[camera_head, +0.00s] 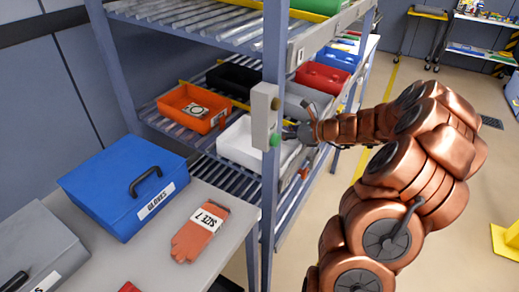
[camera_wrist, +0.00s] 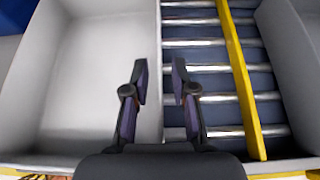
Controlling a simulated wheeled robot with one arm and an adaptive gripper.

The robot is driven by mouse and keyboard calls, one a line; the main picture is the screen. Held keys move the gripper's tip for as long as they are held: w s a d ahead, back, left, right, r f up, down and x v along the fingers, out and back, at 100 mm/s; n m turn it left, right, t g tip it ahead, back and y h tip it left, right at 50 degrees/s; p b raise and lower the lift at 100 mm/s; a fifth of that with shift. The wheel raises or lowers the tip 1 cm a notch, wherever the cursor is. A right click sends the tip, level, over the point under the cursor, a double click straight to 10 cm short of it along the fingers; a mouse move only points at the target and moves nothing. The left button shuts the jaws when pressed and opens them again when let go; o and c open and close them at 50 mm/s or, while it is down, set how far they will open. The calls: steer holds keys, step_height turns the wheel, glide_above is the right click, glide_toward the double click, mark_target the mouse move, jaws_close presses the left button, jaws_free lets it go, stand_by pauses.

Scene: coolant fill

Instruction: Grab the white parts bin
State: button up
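The white parts bin (camera_head: 238,146) sits on the roller shelf in the head view, partly hidden by the rack post and its grey box. In the wrist view the bin (camera_wrist: 95,75) fills the left side and looks empty. My gripper (camera_head: 292,132) is at the bin's right side in the head view. In the wrist view my gripper (camera_wrist: 159,75) is open, one finger over the bin's inside and the other over the rollers. The bin's right wall runs between the fingers, with gaps showing. Contact cannot be told.
An orange bin (camera_head: 193,108), a black bin (camera_head: 233,78), a grey bin (camera_head: 304,101) and a red bin (camera_head: 321,77) stand nearby. Bare rollers (camera_wrist: 200,70) and a yellow divider (camera_wrist: 240,80) lie right of the white bin. The rack post (camera_head: 270,190) stands close to my gripper.

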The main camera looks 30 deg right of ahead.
jaws_close()
steer(key=shift+r, duration=0.1)
stand_by(0.3)
